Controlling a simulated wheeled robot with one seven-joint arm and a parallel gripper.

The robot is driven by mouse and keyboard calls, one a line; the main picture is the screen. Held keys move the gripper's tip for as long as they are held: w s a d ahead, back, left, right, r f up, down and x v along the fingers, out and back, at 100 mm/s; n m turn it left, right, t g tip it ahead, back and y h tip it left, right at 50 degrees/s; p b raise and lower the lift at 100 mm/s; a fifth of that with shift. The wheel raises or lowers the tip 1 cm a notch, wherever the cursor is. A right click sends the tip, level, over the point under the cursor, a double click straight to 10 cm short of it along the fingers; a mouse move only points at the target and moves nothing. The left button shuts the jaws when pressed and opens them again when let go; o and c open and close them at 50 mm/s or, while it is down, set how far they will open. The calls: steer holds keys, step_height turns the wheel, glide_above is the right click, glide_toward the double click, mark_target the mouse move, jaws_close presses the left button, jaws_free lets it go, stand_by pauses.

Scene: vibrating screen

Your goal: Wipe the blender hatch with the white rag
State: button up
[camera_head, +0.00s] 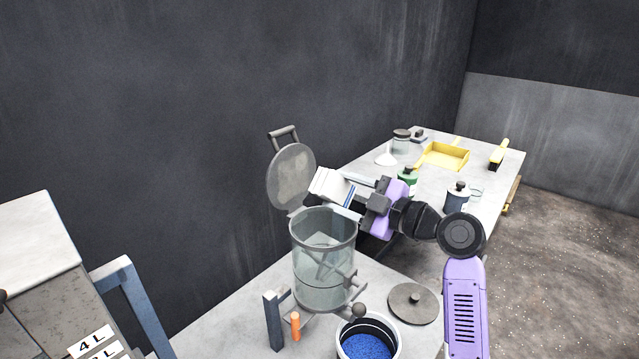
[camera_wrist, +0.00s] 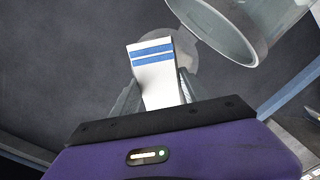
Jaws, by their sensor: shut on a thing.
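The blender hatch (camera_head: 291,176) is a round grey lid with a handle on top. It stands open, tilted up behind the clear blender vessel (camera_head: 322,268). My gripper (camera_head: 345,186) is shut on the white rag (camera_head: 327,185), which has blue stripes. The rag is just right of the hatch and above the vessel's rim; I cannot tell whether it touches the hatch. In the wrist view the rag (camera_wrist: 153,66) sticks out between the fingers, with part of the pale round hatch (camera_wrist: 183,52) behind it. The vessel's rim (camera_wrist: 252,45) is at upper right.
A bucket of blue granules (camera_head: 368,345), a loose round lid (camera_head: 413,302) and an orange-handled item (camera_head: 295,326) are near the vessel. The back table holds a yellow dustpan (camera_head: 445,156), a brush (camera_head: 498,154) and bottles (camera_head: 457,196). A dark wall (camera_head: 150,120) rises behind the hatch.

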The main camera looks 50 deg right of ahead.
mark_target(332, 197)
steer(key=a+r+p, duration=0.1)
steer(key=p, duration=0.2)
steer(key=shift+w, duration=0.2)
steer(key=shift+w+a+p, duration=0.1)
steer(key=shift+a+p, duration=0.2)
steer(key=shift+p, duration=0.5)
steer(key=shift+w+a+f+p, duration=0.1)
steer(key=shift+a+p, duration=0.3)
steer(key=shift+p, duration=0.7)
steer(key=shift+w+a+f+p, duration=0.1)
steer(key=shift+a+f+p, duration=0.25)
steer(key=shift+p, duration=0.2)
steer(key=shift+w+f+p, duration=0.15)
steer(key=shift+w+p, duration=0.6)
steer(key=shift+w, duration=2.2)
steer(key=shift+w+a+b, duration=0.1)
steer(key=shift+w+b, duration=0.55)
steer(key=shift+w, duration=0.3)
